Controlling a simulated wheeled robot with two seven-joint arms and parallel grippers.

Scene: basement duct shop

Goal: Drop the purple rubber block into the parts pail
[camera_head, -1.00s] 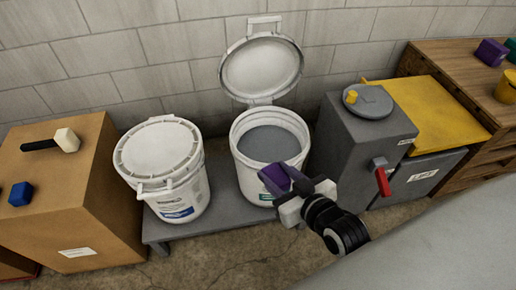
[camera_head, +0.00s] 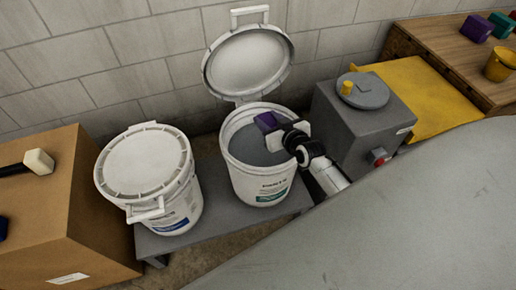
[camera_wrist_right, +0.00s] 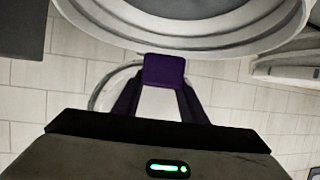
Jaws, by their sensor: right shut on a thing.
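My right gripper (camera_head: 277,130) is shut on a purple block (camera_head: 267,121) and holds it above the mouth of the open white pail (camera_head: 262,184). The block also shows between the fingers in the right wrist view (camera_wrist_right: 164,71). The open pail has a grey inside, a label with a green band, and a round lid (camera_head: 248,62) standing raised at its back. The block overlaps the pail's far right rim in the head view; its exact height above the rim cannot be told. My left gripper is not in view.
A closed white pail (camera_head: 146,165) stands to the left on the same low grey bench (camera_head: 222,226). A brown cabinet with a mallet (camera_head: 36,163) is further left. A grey box with a round top (camera_head: 363,92) stands close on the right. Another purple block (camera_head: 477,27) lies on the wooden desk.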

